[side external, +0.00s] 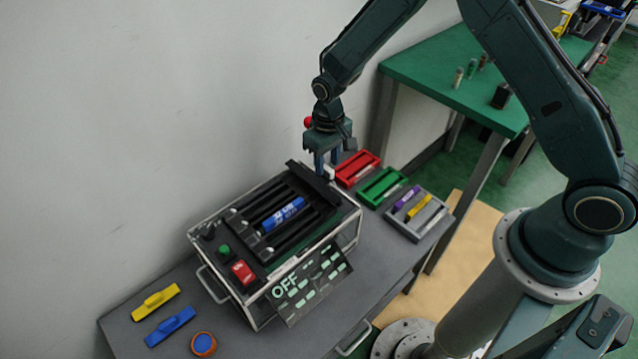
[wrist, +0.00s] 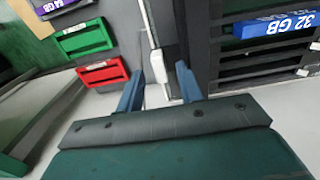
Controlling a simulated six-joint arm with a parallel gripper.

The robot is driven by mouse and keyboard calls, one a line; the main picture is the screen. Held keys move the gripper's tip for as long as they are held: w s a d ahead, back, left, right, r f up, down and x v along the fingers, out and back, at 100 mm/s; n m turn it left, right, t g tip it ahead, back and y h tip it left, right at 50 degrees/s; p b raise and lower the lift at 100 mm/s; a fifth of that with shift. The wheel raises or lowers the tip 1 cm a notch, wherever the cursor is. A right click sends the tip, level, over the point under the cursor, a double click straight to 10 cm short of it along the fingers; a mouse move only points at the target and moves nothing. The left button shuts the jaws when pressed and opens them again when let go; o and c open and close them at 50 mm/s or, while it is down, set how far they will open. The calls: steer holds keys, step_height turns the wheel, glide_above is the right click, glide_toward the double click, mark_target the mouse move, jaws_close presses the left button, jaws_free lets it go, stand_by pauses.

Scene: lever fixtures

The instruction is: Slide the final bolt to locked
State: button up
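My gripper (side external: 327,162) is over the far end of a clear-sided box (side external: 352,232) with a black slotted top, pointing down. In the wrist view, its two blue fingers (wrist: 160,90) are apart. A pale metal handle-like piece (wrist: 158,64) on a thin rod shows in the gap between them; it may be the bolt, but I cannot tell, nor whether a finger touches it. From the side, the gripper and dark end bar (side external: 313,183) hide this spot. A blue stick marked 32 GB (side external: 283,214) lies in the slotted top. The front panel (side external: 310,284) reads OFF.
Red (side external: 357,168), green (side external: 381,187) and grey (side external: 418,213) trays stand right of the box. A green button (side external: 224,250) and red switch (side external: 242,271) are on its near end. Yellow (side external: 156,300) and blue (side external: 170,326) pieces lie front left. The wall is close behind.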

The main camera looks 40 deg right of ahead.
mark_target(310, 181)
steer(key=shift+f, duration=0.6)
jaws_close()
steer(key=shift+a, duration=2.75)
jaws_free()
